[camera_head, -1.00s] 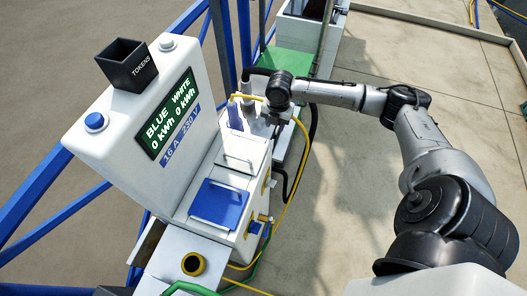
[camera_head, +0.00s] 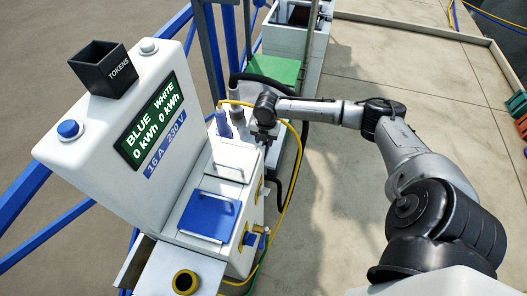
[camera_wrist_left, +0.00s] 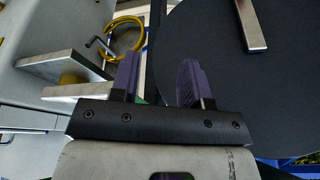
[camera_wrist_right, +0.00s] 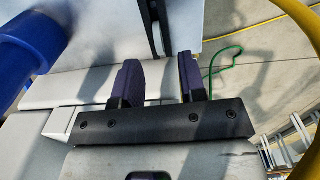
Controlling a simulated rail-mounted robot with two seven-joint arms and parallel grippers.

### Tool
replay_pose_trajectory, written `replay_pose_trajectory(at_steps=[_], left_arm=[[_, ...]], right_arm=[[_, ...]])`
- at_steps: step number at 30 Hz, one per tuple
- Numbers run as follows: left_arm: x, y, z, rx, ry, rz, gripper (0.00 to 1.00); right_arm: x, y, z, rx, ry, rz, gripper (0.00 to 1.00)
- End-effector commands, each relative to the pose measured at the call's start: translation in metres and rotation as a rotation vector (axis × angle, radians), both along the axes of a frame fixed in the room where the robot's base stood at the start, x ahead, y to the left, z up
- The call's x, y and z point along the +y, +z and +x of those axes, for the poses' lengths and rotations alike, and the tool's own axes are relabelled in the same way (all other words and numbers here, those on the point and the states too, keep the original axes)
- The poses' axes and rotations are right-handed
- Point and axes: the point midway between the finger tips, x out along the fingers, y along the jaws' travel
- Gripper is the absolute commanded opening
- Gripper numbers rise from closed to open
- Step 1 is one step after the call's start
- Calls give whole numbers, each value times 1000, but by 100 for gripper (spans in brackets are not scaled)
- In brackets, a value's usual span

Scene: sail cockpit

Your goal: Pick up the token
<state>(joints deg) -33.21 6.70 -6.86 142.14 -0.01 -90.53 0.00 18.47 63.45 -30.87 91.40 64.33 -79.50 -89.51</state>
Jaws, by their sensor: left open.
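I cannot make out a token in any view. The black open box marked TOKENS (camera_head: 103,68) stands on top of the white meter cabinet at the left of the head view, and its inside looks dark. My right gripper (camera_head: 263,138) points down beside the blue plug (camera_head: 223,124) behind the white lids. In the right wrist view its fingers (camera_wrist_right: 160,82) are apart with nothing visible between them. My left gripper (camera_wrist_left: 159,82) shows only in its own wrist view, open and empty, near a dark rounded surface (camera_wrist_left: 235,95).
The cabinet has a display (camera_head: 152,120), a blue button (camera_head: 69,129), a blue lid (camera_head: 211,215) and a white lid (camera_head: 235,160). A yellow cable (camera_head: 292,185) loops near my right gripper. Open deck (camera_head: 335,190) lies to the right. A hose coil (camera_wrist_left: 122,36) shows in the left wrist view.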

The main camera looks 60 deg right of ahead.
Motion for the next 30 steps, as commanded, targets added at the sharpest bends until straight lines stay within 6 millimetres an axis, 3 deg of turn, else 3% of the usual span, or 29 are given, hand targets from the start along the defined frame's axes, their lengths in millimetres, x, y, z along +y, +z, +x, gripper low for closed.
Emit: replay_pose_trajectory(at_steps=[12, 20, 30], left_arm=[[-1, -19, 0, 1, 2, -4, 43], [1, -19, 0, 1, -4, 5, 43], [3, -19, 0, 2, -6, 9, 43]], right_arm=[[1, -48, 3, 2, 0, 0, 38], [1, -51, 3, 1, 1, -1, 38], [1, -50, 3, 0, 1, -1, 8]])
